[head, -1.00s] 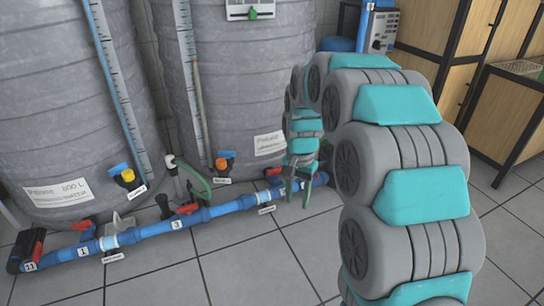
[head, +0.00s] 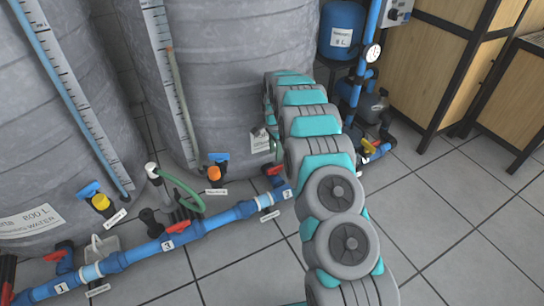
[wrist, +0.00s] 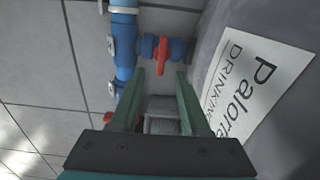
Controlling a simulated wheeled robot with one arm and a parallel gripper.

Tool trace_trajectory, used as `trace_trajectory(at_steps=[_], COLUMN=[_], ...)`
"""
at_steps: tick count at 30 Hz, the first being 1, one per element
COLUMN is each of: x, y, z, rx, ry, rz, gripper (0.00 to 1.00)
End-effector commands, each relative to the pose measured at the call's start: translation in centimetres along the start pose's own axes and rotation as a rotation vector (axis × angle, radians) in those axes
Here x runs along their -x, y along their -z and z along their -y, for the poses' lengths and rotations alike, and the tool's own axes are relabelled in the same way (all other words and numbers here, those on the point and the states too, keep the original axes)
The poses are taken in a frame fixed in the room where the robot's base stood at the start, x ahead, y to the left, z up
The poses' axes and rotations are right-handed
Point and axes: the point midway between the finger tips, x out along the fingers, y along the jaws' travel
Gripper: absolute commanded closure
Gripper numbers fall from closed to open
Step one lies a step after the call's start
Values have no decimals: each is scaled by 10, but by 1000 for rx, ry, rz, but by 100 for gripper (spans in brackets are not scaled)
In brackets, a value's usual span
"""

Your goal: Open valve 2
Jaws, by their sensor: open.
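In the head view, valve 2 has a red handle (head: 274,168) on the blue pipe by the right tank, near the label "2" (head: 287,193); my arm partly covers that area. My gripper is hidden behind my arm there. In the wrist view, my gripper (wrist: 159,74) is open, its two green fingers pointing at a red valve handle (wrist: 163,55) on a short blue branch. The handle lies just beyond the fingertips, roughly between them, with nothing gripped. Whether they touch it is unclear. The small labels on the pipe beside it are too blurred to read.
The blue pipe (head: 205,223) runs along the floor with other red valves, including one by label "3" (head: 177,228). Large grey tanks (head: 215,70) stand behind it. A blue vessel (head: 341,30) with a gauge stands at the back right. The tiled floor at right is clear.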

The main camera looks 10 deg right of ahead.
Motion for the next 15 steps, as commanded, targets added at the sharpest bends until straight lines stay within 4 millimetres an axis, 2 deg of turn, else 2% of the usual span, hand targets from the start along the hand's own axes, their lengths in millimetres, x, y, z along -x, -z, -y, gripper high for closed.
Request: trace_trajectory(at_steps=[8, 15], x=[-18, -53], y=[1, 1], z=[1, 1], rx=[-9, -9], ry=[-2, -1], rz=[0, 0], gripper=[54, 54])
